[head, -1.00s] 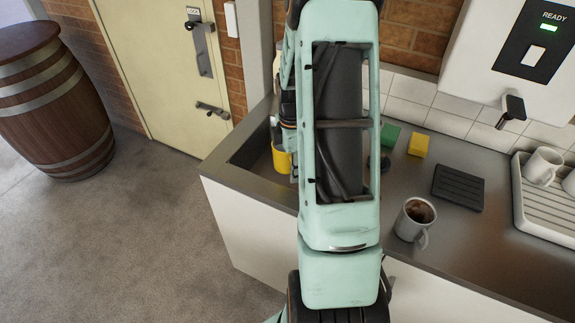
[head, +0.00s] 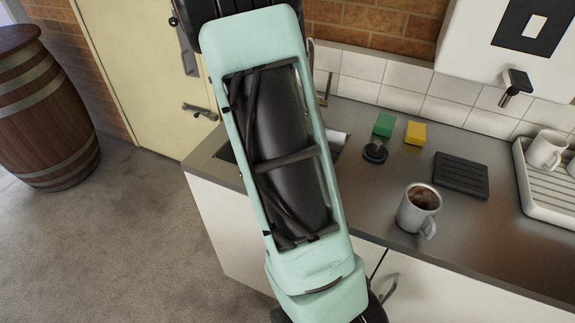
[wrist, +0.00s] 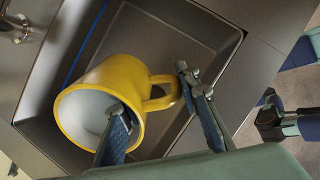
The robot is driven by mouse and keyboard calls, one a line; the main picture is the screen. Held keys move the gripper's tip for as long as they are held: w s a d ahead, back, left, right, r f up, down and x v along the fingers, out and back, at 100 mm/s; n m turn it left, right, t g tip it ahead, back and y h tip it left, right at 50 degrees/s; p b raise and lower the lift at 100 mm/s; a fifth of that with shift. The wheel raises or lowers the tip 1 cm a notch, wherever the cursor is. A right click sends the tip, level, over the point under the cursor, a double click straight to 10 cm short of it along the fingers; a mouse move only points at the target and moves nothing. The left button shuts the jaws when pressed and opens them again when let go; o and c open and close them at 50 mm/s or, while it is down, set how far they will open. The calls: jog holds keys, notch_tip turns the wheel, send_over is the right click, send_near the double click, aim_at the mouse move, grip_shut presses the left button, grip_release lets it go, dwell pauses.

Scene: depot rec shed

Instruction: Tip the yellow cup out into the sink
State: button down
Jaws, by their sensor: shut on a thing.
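In the wrist view the yellow cup (wrist: 112,75) is tipped on its side over the sink basin (wrist: 190,50), its mouth facing lower left. The white inside that shows looks empty; part is hidden by a finger. My gripper (wrist: 150,90) is shut on the cup, with one finger inside the mouth and the other outside near the handle. In the head view my arm hides the cup, my gripper and most of the sink (head: 227,153).
A tap (head: 323,88) stands behind the sink.

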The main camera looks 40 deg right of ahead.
jog(key=d+r+g+h+b, duration=0.2)
jog(key=r+h+b, duration=0.3)
jog(key=h+b, duration=0.8)
jog(key=shift+s+d+h, duration=0.2)
jog(key=shift+d+h, duration=0.45)
jog(key=shift+h, duration=0.25)
jog(key=shift+r, duration=0.1)
jog(key=shift+s, duration=0.1)
dwell(2.1)
